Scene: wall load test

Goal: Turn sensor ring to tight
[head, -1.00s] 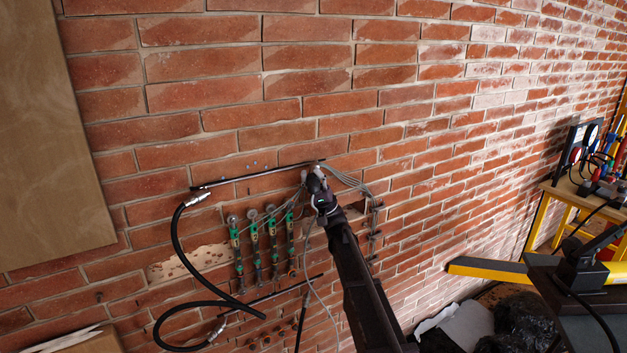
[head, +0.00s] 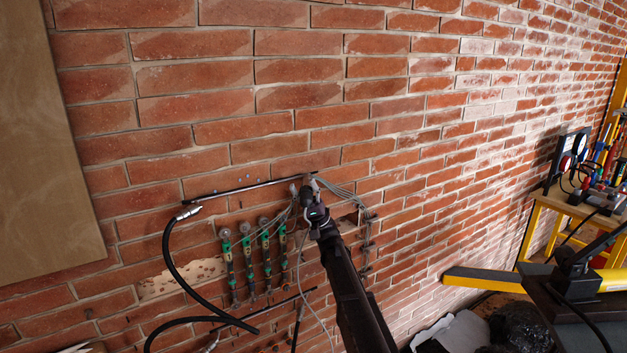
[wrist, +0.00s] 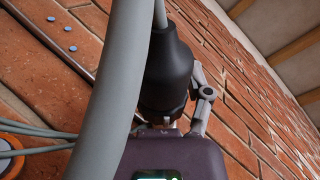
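In the wrist view a black tapered body (wrist: 167,68) with a wider collar at its lower end stands in front of my gripper. A thin grey stem leaves its narrow top. I take this for the sensor and its ring; no tight mark is legible. One jointed grey finger of my gripper (wrist: 190,100) lies along its right side. The other finger is hidden behind a thick grey cable (wrist: 105,90) that crosses close to the camera. In the head view my gripper (head: 307,194) is at the wall by the right end of a dark bar. Its fingertips are too small to judge.
The dark bar (head: 235,189) runs along the brick wall, with a black hose (head: 170,260) at its left end. Several green-and-grey fittings (head: 247,252) hang below. Thin grey cables (head: 342,193) loop beside my gripper. A yellow beam (head: 485,279) lies right.

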